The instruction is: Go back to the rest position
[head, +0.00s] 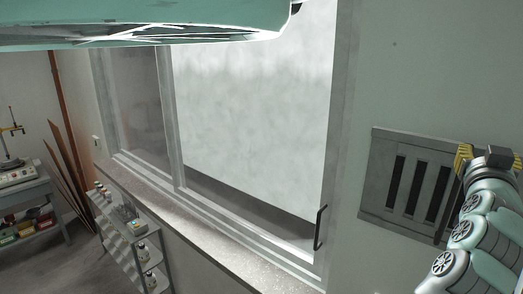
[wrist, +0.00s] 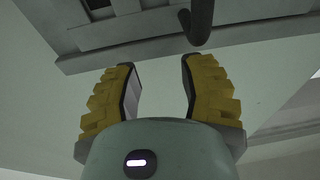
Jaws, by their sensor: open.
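My gripper (head: 489,160) is at the right of the head view, raised in front of a grey wall vent with dark slots. In the wrist view my gripper (wrist: 160,92) shows two yellow ridged fingers spread apart. Nothing is between them. The vent (wrist: 150,45) fills the top of the wrist view beyond the fingertips. A dark hooked handle end (wrist: 199,28) hangs near the right finger in that view; I cannot tell whether they touch.
A framed window (head: 255,110) with a dark handle (head: 320,228) is left of the vent (head: 370,205). A sill (head: 225,240) runs below it. A shelf rack (head: 125,235) with bottles and a workbench (head: 35,195) stand at left. Some floor (head: 75,262) between them is clear.

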